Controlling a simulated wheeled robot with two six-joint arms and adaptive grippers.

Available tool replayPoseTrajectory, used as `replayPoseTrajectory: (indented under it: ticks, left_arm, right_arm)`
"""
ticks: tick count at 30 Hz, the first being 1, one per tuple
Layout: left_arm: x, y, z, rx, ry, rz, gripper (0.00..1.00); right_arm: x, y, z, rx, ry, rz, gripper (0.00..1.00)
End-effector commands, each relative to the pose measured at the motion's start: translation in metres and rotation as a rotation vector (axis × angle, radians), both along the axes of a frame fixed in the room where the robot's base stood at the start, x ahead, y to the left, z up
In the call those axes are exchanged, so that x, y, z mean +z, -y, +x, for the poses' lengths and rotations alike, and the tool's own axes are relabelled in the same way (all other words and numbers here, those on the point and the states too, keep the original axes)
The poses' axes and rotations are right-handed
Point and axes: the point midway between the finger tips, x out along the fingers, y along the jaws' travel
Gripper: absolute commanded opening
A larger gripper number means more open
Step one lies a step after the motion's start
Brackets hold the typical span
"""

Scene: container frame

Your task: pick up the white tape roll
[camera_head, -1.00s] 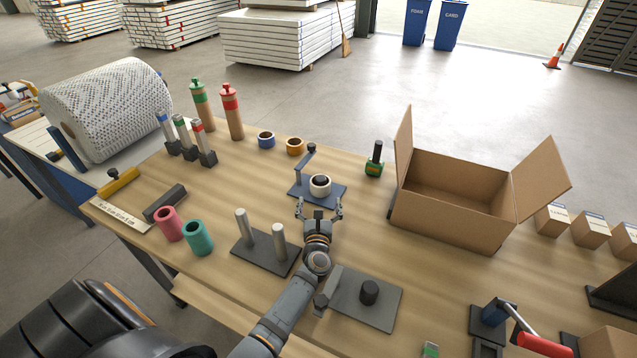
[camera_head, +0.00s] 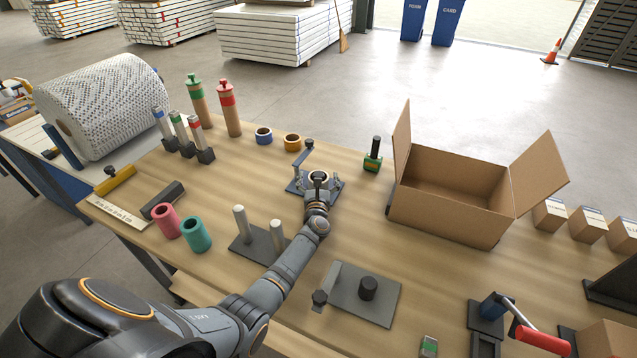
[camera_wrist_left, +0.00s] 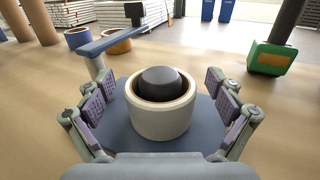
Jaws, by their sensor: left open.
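The white tape roll (camera_wrist_left: 160,119) sits upright around a dark round hub on a blue dispenser base (camera_wrist_left: 122,134). In the head view the roll (camera_head: 318,175) is partly covered by my left gripper (camera_head: 318,181). In the left wrist view my left gripper (camera_wrist_left: 160,105) is open, with one padded finger on each side of the roll. Gaps show between both fingers and the roll. The dispenser's blue arm (camera_wrist_left: 112,40) rises at the back left of the roll. My right gripper is not in view.
Blue (camera_head: 264,136) and orange (camera_head: 292,142) rolls lie behind the dispenser. A green-based tool (camera_head: 373,162) and an open cardboard box (camera_head: 440,215) stand to the right. A plate with two grey posts (camera_head: 245,240) is at the front left.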

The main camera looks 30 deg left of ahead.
Motion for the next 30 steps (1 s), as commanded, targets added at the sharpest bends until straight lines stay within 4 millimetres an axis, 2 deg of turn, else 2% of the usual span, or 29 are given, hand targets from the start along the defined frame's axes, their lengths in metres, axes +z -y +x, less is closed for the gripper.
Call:
replayPoseTrajectory:
  ticks: [1,2,13,19,22,30]
  left_arm:
    - [0.000,0.000,0.000,0.000,0.000,0.000,0.90]
    - [0.000,0.000,0.000,0.000,0.000,0.000,0.86]
    - [0.000,0.000,0.000,0.000,0.000,0.000,0.36]
    - [0.001,0.000,0.000,0.000,0.000,0.000,0.34]
    - [0.010,0.000,0.000,0.001,0.002,-0.002,0.34]
    - [0.072,0.000,0.000,0.000,0.003,-0.002,0.34]
  right_arm:
    - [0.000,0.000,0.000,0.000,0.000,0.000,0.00]
    - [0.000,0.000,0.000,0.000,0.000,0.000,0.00]
    - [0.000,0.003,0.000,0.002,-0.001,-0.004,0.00]
    - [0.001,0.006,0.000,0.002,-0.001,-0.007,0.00]
    - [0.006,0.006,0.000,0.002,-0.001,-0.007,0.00]
    - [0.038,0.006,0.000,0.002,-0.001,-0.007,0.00]
